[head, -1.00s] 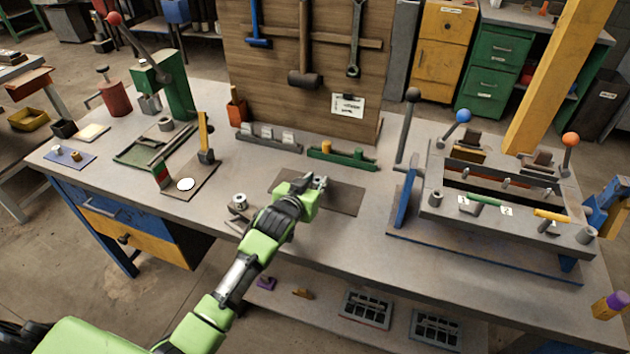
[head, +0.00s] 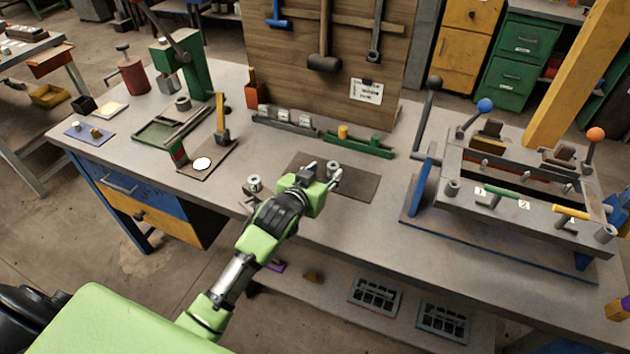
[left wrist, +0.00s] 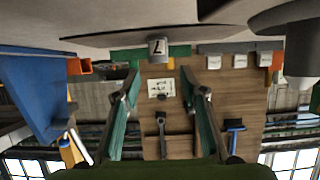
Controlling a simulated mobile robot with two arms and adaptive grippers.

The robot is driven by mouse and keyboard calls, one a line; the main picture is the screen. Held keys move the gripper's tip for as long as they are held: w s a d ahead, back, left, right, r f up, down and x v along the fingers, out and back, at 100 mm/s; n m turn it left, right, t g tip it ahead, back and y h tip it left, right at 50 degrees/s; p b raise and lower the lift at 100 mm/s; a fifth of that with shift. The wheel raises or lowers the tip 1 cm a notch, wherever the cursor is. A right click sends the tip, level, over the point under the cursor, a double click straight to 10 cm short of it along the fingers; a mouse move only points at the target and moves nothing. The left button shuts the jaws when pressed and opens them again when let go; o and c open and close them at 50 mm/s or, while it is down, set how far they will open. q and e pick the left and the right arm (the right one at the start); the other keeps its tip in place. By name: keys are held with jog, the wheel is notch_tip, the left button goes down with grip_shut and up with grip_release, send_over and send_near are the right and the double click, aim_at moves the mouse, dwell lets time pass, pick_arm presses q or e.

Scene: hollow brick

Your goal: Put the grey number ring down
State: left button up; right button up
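In the head view, a bit of grey ring (head: 333,166) shows at my left fingertips. My left gripper (head: 323,172) is open, low over the mat. In the left wrist view its two fingers (left wrist: 162,96) stand wide apart, with the ring between their lines and beyond the tips, apparently untouched. My right gripper is out of view.
Behind the mat stand a green rail (head: 358,145) and a grey rail (head: 287,122) with several labelled pieces. Another grey cylinder (head: 255,184) stands left of my gripper. A levered fixture (head: 525,212) fills the right side. The tool board (head: 330,85) rises behind.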

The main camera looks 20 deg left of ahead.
pick_arm(q)
jog(key=v, duration=0.6)
jog(key=shift+s+r, duration=0.2)
jog(key=shift+s, duration=0.15)
